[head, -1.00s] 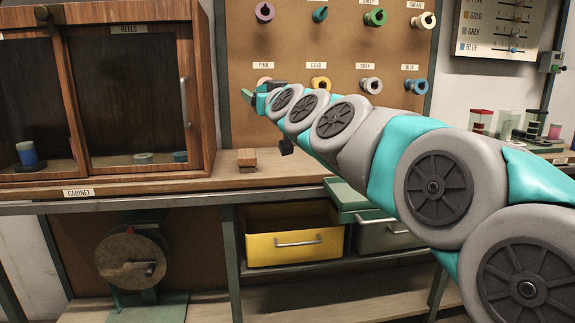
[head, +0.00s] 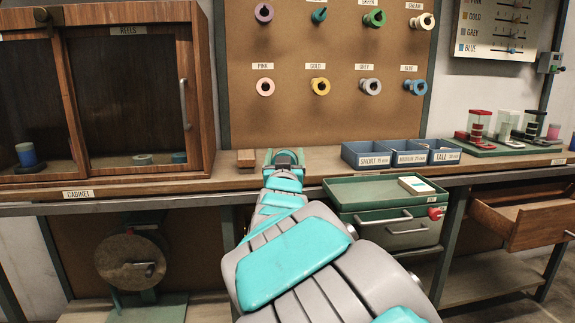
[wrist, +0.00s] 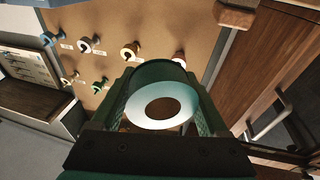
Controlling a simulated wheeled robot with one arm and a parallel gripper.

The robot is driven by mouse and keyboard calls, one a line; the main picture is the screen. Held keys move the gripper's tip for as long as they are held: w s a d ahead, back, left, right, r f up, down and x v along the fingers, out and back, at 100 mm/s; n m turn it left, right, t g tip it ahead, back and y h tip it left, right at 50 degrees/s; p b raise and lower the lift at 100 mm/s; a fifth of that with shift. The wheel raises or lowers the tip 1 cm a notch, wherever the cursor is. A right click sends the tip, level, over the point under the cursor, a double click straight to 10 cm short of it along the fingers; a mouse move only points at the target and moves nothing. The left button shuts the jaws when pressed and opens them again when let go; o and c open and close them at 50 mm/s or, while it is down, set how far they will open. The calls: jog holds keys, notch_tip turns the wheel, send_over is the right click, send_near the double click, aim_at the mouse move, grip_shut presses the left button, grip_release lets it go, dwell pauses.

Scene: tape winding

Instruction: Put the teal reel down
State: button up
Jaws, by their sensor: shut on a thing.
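My gripper (head: 285,158) is over the workbench, in front of the pegboard and to the right of the wooden cabinet. In the wrist view, my gripper (wrist: 160,112) is shut on the teal reel (wrist: 158,72), with a finger on each side of it. The reel's pale ring face and open centre are turned to the wrist camera. In the head view the reel is mostly hidden by the gripper. I cannot tell whether it touches the bench.
A small wooden block (head: 246,158) lies just left of my gripper. Blue bins (head: 372,160) stand to the right, above a green tray (head: 350,193). The cabinet (head: 205,90) bounds the left. The pegboard (head: 290,120) holds several reels. An open drawer (head: 530,222) juts out at right.

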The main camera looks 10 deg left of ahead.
jog(key=w, duration=0.5)
jog(key=w+f+p, duration=0.1)
jog(key=w, duration=0.4)
jog(key=w+p, duration=0.1)
jog(key=w, duration=0.4)
jog(key=shift+w+a+f, duration=0.15)
jog(key=shift+w+f, duration=0.1)
jog(key=shift+w, duration=0.05)
jog(key=shift+f, duration=1.8)
jog(key=shift+f, duration=0.2)
jog(key=o, duration=1.4)
jog(key=shift+c, duration=0.2)
jog(key=shift+r, duration=0.25)
